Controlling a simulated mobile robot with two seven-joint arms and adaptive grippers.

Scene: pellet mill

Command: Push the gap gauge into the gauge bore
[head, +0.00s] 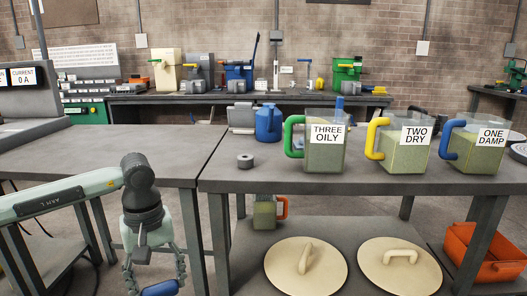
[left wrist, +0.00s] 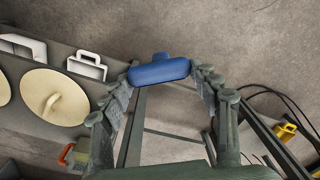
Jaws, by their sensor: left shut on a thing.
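My left gripper (head: 155,276) hangs low at the front left in the head view, in front of the benches. It is shut on a blue rounded bar, which looks like the gap gauge (head: 160,288). In the left wrist view the gap gauge (left wrist: 160,71) lies crosswise between the fingertips (left wrist: 163,76), with a short blue stub on its far side. The floor shows behind it. A small dark ring-shaped part (head: 245,161) lies on the right bench top. I cannot make out the gauge bore for certain in either view. My right gripper is not in view.
The right bench (head: 225,180) carries a blue jug (head: 268,123) and three labelled pellet jugs. Below are two round cream lids (head: 305,268) and an orange crate (head: 484,252). The left bench (head: 120,158) is mostly clear. A panel reading CURRENT 0 A (head: 22,77) stands far left.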

